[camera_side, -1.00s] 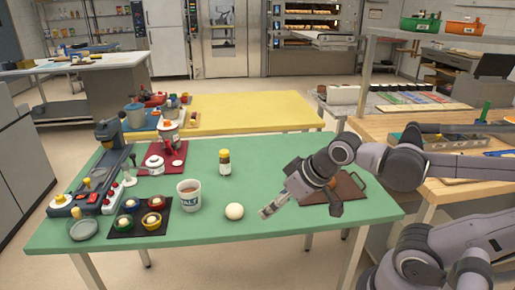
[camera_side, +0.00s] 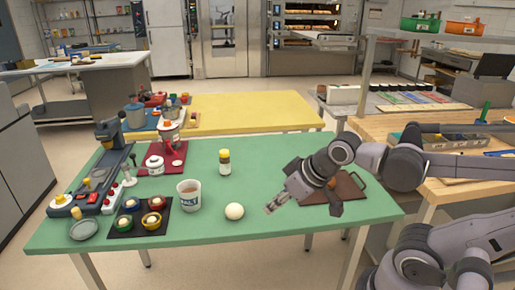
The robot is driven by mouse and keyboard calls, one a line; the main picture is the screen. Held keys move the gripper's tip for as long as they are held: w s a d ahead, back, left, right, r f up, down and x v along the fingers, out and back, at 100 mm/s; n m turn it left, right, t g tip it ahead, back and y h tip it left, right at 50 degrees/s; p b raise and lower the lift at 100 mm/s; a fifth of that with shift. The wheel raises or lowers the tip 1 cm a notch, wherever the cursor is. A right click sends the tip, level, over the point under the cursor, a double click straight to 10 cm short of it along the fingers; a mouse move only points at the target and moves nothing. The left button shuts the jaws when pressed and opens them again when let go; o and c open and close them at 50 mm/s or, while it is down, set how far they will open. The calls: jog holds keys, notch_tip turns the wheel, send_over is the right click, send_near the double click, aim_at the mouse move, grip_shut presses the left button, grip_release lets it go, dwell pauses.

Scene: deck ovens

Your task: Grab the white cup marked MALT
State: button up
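The white cup (camera_side: 189,194) stands upright on the green table, left of its middle. It has dark blue lettering on its front, too small to read in full, and something brown inside. My gripper (camera_side: 270,208) is low over the right half of the green table, well to the right of the cup and apart from it. A cream-coloured ball (camera_side: 234,211) lies between them. The fingertips are small in this view, and I cannot tell whether they are open or shut.
A small yellow-capped bottle (camera_side: 224,162) stands behind the ball. A dark mat (camera_side: 118,231) with several coloured bowls lies left of the cup. A red tray (camera_side: 178,166) with a white pot is behind. A brown board (camera_side: 347,187) lies beneath my wrist.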

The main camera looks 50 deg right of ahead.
jog(key=w+r+n+g, duration=0.1)
jog(key=w+r+n, duration=0.3)
jog(key=w+n, duration=0.15)
jog(key=n+g, duration=0.5)
jog(key=n, duration=1.2)
send_over(199, 207)
notch_tip(199, 207, down, 9)
jog(key=shift+m, duration=0.25)
jog(key=f, duration=1)
jog(key=shift+d+f, duration=0.1)
jog(key=shift+d, duration=0.15)
grip_shut()
